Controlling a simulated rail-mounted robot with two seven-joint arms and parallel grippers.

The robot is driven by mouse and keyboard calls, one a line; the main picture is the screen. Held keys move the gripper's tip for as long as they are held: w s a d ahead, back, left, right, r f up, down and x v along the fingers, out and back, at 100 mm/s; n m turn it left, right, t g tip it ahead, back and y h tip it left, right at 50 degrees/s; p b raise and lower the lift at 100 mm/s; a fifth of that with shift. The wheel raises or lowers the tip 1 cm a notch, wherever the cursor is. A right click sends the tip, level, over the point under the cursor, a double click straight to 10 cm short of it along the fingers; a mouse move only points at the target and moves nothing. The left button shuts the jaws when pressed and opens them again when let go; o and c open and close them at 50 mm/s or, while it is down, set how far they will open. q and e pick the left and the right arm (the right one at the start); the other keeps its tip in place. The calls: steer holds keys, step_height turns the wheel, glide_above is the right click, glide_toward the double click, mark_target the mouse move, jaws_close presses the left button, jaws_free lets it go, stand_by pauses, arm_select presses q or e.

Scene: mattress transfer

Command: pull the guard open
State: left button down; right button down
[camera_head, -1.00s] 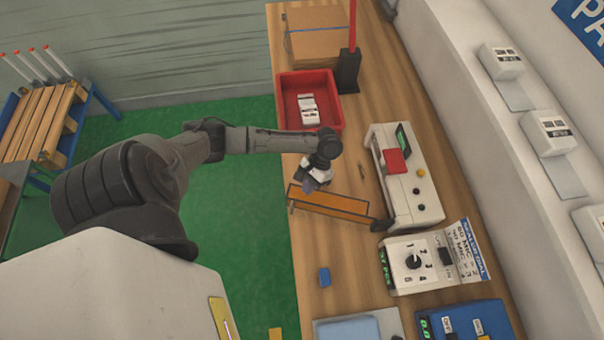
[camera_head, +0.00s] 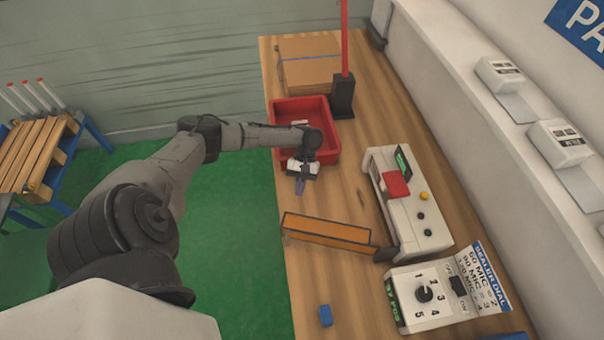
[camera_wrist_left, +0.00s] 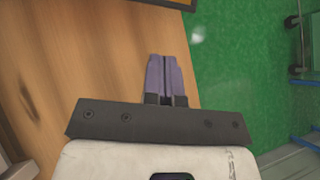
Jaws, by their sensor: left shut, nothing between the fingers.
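The guard (camera_head: 326,231) is a long orange panel with a dark frame. It stands out over the wooden bench from a dark block at the front of the white machine (camera_head: 412,200), with its free end near the bench's left edge. My left gripper (camera_head: 300,187) is shut and empty, its purple fingers pointing down just beyond the guard's free end, apart from it. The closed fingers also show in the left wrist view (camera_wrist_left: 166,78), over the bench edge, with an orange strip at the top of that picture. My right gripper is out of view.
A red bin (camera_head: 332,140) lies partly under my left wrist. A black stand with a red pole (camera_head: 344,95) and a cardboard box (camera_head: 309,62) stand farther back. A dial box (camera_head: 428,296) and a small blue block (camera_head: 325,315) lie nearer. The bench between guard and bin is mostly clear.

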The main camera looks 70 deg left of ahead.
arm_select(q)
steer(key=shift+s+d+f+p, duration=0.25)
steer(key=shift+s+d, duration=0.25)
steer(key=shift+d, duration=0.2)
steer(key=shift+s+d+f+p, duration=0.15)
steer(key=shift+s+d+p, duration=0.05)
steer(key=shift+s+d, duration=0.4)
steer(key=shift+s+d+f+p, duration=0.25)
steer(key=shift+s+d, duration=0.2)
steer(key=shift+d, duration=0.3)
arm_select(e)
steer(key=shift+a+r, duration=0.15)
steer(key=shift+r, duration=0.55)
